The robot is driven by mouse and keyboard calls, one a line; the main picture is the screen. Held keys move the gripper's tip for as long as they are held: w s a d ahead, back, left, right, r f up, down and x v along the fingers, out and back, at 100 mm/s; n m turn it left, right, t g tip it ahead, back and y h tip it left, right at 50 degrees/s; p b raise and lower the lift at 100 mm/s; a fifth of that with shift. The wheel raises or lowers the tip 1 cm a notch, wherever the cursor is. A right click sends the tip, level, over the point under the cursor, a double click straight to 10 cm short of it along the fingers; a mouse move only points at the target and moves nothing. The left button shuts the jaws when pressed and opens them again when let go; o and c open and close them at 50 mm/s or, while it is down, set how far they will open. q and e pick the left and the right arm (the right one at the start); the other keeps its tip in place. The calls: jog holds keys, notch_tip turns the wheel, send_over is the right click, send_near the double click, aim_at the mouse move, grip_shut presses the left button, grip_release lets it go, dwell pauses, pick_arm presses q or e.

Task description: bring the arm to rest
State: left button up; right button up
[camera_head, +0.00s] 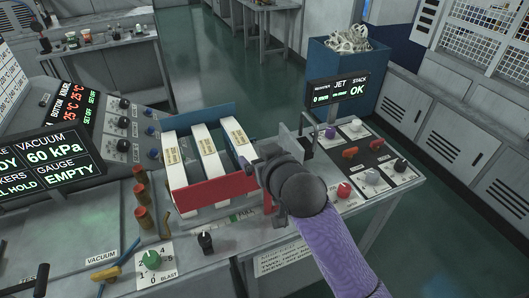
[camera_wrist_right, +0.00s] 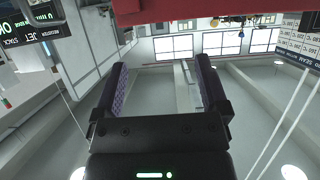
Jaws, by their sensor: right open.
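My right arm with its purple sleeve (camera_head: 345,250) comes in from the lower right. My right gripper (camera_head: 262,164) is beside the right end of the red front plate of the blank rack; I cannot tell whether it touches the plate. In the right wrist view, the gripper (camera_wrist_right: 162,70) has its two purple-padded fingers apart with nothing between them. The red plate (camera_wrist_right: 185,10) crosses the top of that view. My left gripper and arm are not in view.
The rack holds white stacks (camera_head: 211,155) between a blue back plate and the red plate (camera_head: 222,191). Right of it stand a control panel (camera_head: 375,163) and the jet stack display (camera_head: 337,91). A blue bin (camera_head: 340,75) stands behind.

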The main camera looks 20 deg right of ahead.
jog(key=shift+v, duration=1)
jog(key=shift+f, duration=0.1)
jog(key=s+f+n+g, duration=0.1)
jog(key=s+f+g, duration=0.5)
jog(key=s, duration=0.6)
jog(key=s+f+n+g, duration=0.1)
jog(key=s+f+g, duration=0.3)
jog(key=s+f, duration=0.5)
jog(key=s+f+g+b, duration=0.1)
jog(key=s+f+b, duration=0.25)
jog(key=f, duration=0.95)
jog(key=s+f+g+b, duration=0.15)
jog(key=f+b, duration=0.35)
jog(key=f, duration=0.8)
jog(key=s+d+f+b, duration=0.2)
jog(key=s+f+b, duration=0.3)
jog(key=s+f, duration=0.8)
notch_tip(320, 180, down, 2)
jog(key=shift+s+d+f+h, duration=0.1)
jog(key=shift+s+d+h, duration=0.1)
jog(key=shift+d+h, duration=0.1)
